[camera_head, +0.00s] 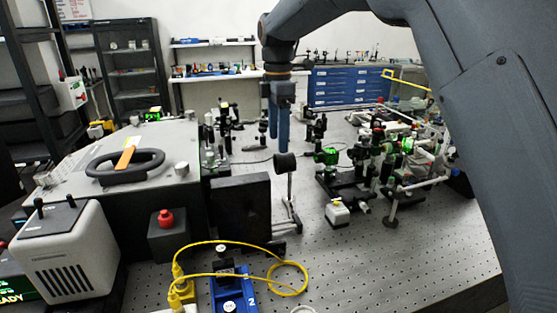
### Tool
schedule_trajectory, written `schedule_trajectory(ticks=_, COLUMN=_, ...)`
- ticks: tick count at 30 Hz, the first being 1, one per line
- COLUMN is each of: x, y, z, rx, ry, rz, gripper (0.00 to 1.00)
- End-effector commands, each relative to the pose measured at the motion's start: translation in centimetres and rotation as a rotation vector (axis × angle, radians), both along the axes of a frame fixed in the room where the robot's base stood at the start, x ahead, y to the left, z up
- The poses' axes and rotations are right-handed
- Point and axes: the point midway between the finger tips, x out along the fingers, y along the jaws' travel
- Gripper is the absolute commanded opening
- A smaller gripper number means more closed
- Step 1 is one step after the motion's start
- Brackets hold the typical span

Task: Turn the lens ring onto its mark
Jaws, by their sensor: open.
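My gripper (278,143) hangs down near the middle of the view, its two blue fingers pointing at the bench. It is open, and I see nothing between the fingers. A black round lens-like part (285,163) on a thin post stands just below the fingertips in the picture. I cannot tell how far apart in depth they are. It may carry the lens ring, but no ring edge or mark can be made out at this size.
A perforated optical bench (400,265) spreads below. A black upright panel (241,216) and a blue mount (234,292) with yellow cable stand in front. Dense optics with green parts (393,165) crowd the right. A grey box (125,165) with a black handle stands left.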

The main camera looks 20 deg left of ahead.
Motion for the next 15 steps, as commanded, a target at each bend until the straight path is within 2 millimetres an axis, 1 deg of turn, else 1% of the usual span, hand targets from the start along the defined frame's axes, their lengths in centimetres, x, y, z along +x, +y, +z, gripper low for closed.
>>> schedule_trajectory(ticks=3, x=-0.4, y=0.3, z=-1.5, rx=-0.002, ry=0.003, rz=0.005, gripper=0.64)
schedule_trajectory(ticks=9, x=-0.4, y=0.4, z=-4.6, rx=-0.002, ry=0.003, rz=0.007, gripper=0.64)
schedule_trajectory(ticks=15, x=-0.3, y=0.3, z=-6.5, rx=-0.001, ry=0.001, rz=0.005, gripper=0.64)
